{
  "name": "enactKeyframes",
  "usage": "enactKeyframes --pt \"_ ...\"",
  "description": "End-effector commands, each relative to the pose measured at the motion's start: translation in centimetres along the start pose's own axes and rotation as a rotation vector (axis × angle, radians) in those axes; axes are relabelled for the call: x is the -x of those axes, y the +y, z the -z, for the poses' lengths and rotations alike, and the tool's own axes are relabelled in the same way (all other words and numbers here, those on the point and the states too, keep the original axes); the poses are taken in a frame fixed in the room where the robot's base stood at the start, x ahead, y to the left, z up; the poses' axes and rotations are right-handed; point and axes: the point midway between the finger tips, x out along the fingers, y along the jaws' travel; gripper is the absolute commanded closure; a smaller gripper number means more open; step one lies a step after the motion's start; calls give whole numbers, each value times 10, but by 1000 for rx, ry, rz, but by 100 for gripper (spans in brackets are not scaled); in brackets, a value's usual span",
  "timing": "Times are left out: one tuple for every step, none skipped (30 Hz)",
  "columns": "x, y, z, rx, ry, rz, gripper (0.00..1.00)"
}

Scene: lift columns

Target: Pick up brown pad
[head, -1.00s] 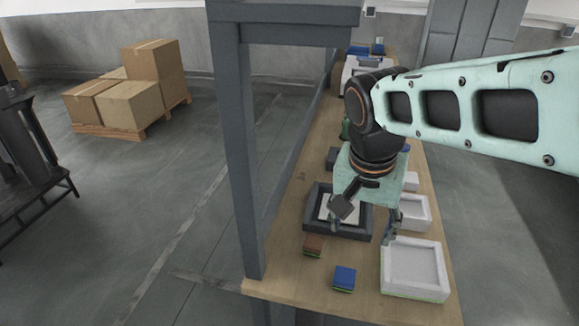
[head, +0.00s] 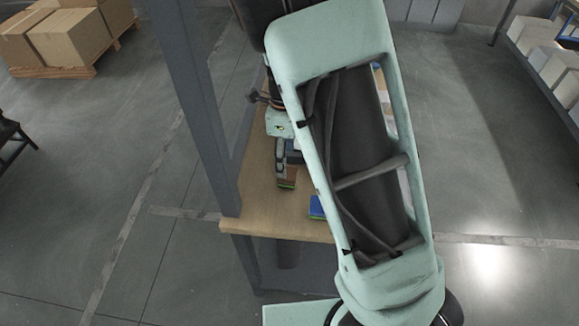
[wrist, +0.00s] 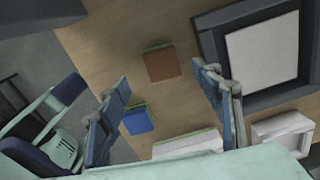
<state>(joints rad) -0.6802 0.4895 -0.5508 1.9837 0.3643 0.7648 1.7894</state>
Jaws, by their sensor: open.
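The brown pad (wrist: 162,64) lies on the wooden table in the wrist view, a small brown square with a thin green edge. It also shows in the head view (head: 288,178), close below my gripper. My gripper (wrist: 163,82) is open and empty in the wrist view, one finger at each side, and the pad appears just beyond the gap between the fingertips. In the head view my gripper (head: 281,157) is partly hidden behind my arm. I see no contact with the pad.
A blue pad (wrist: 138,121) lies close to the brown one. A dark tray (wrist: 212,50) holding a white piece is at the right, with a small white box (wrist: 283,123) below it. A grey post (head: 190,100) rises at the table's left edge.

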Motion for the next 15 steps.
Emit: enactKeyframes --pt "-10 1 1 2 3 -3 41" --pt "-15 1 1 3 3 -3 41" --pt "-20 1 1 2 2 -3 41" --pt "-23 0 1 1 2 -2 41" --pt "-26 0 1 2 2 -2 41" --pt "-28 0 1 3 2 -2 41" --pt "-30 0 1 4 2 -2 41" --pt "-31 0 1 4 2 -1 41" --pt "-33 0 1 5 2 -2 41" --pt "-36 0 0 4 2 -2 41" --pt "-39 0 0 4 2 -2 41" --pt "-44 -1 1 4 3 -3 41" --pt "-48 -1 1 4 4 -3 41" --pt "-53 -2 1 4 4 -3 41" --pt "-58 -3 1 4 3 -3 41"
